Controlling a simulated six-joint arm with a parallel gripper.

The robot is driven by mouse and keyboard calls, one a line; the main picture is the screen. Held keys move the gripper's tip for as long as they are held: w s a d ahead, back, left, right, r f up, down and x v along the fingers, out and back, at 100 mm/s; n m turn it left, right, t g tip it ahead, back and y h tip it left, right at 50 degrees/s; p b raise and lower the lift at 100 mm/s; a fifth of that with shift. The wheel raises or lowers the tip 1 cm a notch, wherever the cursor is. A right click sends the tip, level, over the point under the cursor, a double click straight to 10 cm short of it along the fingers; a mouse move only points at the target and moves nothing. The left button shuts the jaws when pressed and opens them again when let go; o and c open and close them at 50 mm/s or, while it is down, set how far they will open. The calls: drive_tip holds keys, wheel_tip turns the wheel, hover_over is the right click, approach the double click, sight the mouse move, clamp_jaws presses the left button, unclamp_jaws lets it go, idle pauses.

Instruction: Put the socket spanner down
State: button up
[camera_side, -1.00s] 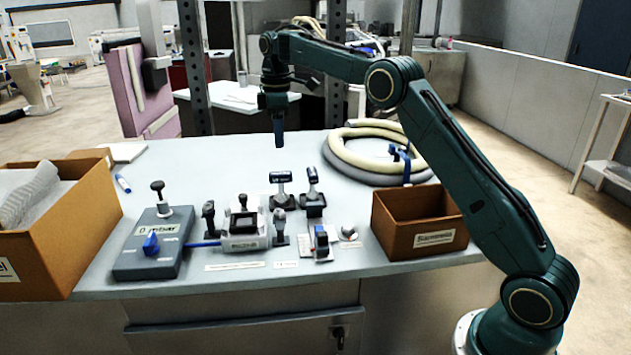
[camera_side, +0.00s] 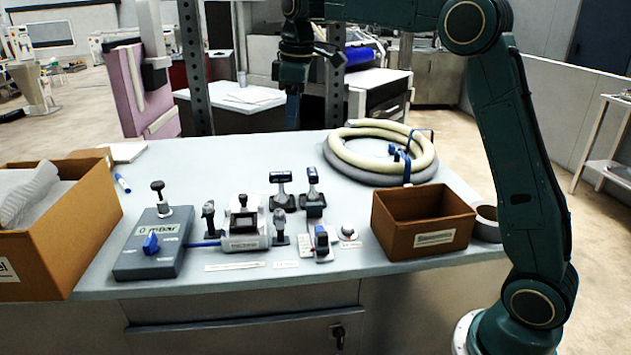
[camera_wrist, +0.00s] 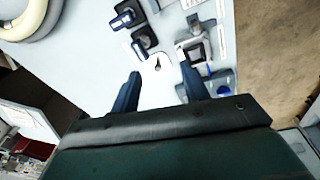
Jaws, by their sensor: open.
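My gripper (camera_side: 291,122) is raised above the far edge of the grey bench in the side view. In the wrist view my gripper (camera_wrist: 160,72) has its two blue fingers spread wide, with nothing between them. A small dark pointed thing (camera_wrist: 158,63) lies on the bench beyond the fingertips in the wrist view. I cannot tell for sure whether it is the socket spanner. In the side view I cannot pick it out.
Two T-handled tools (camera_side: 281,190) (camera_side: 312,188) stand upright beside a grey clamp unit (camera_side: 243,235). A grey control box (camera_side: 155,245) is at left, a brown bin (camera_side: 420,222) at right. Coiled hoses (camera_side: 380,152) lie behind it. The back middle of the bench is clear.

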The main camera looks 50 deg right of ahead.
drive_tip(key=s+a+m+t, duration=0.2)
drive_tip(key=s+a, duration=0.1)
drive_tip(key=s, duration=0.9)
drive_tip(key=s+a+m+t, duration=0.1)
drive_tip(key=s+a+m, duration=0.2)
drive_tip(key=s, duration=1)
drive_tip(key=s+f+m+t, duration=0.1)
drive_tip(key=s+f, duration=0.5)
drive_tip(key=s, duration=0.1)
drive_tip(key=shift+s+a+f+m, duration=0.15)
drive_tip(key=shift+s+a+m, duration=0.15)
drive_tip(key=shift+a, duration=0.15)
drive_tip(key=shift+w, duration=0.15)
drive_tip(key=shift+c, duration=0.2)
drive_tip(key=w+d+f+m+g, duration=0.2)
drive_tip(key=w+m+g, duration=0.3)
drive_tip(key=w, duration=1.6)
drive_tip(key=shift+m, duration=2)
